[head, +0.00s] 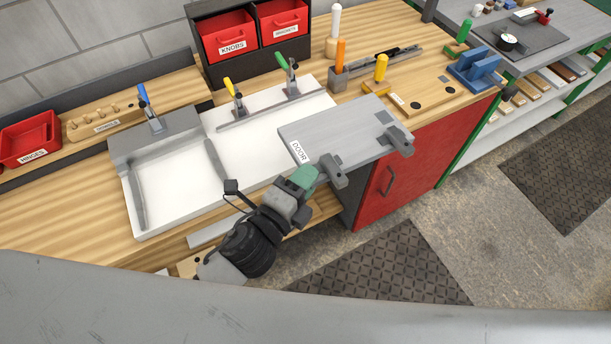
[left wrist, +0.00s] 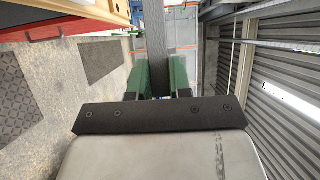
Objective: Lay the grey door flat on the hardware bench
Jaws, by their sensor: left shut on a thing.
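The grey door (head: 345,128) is a flat panel with a "DOOR" label and two grey hinge-like fittings along its front edge. In the head view it appears roughly level over the right part of the wooden bench (head: 60,215), its front edge past the bench front. Whether it touches the bench I cannot tell. My left gripper (head: 304,177) is shut on the door's near left edge, beside one fitting. In the left wrist view its green fingers (left wrist: 160,75) clasp the door (left wrist: 154,35), seen edge-on as a grey strip. My right gripper is not in view.
A white-floored fixture (head: 180,185) with blue, yellow and green toggle clamps fills the bench middle. Red bins (head: 228,38) stand behind. Screwdriver-like tools, a yellow-handled tool (head: 381,68) and a blue block (head: 474,68) are near the right end. A red cabinet (head: 395,180) is below.

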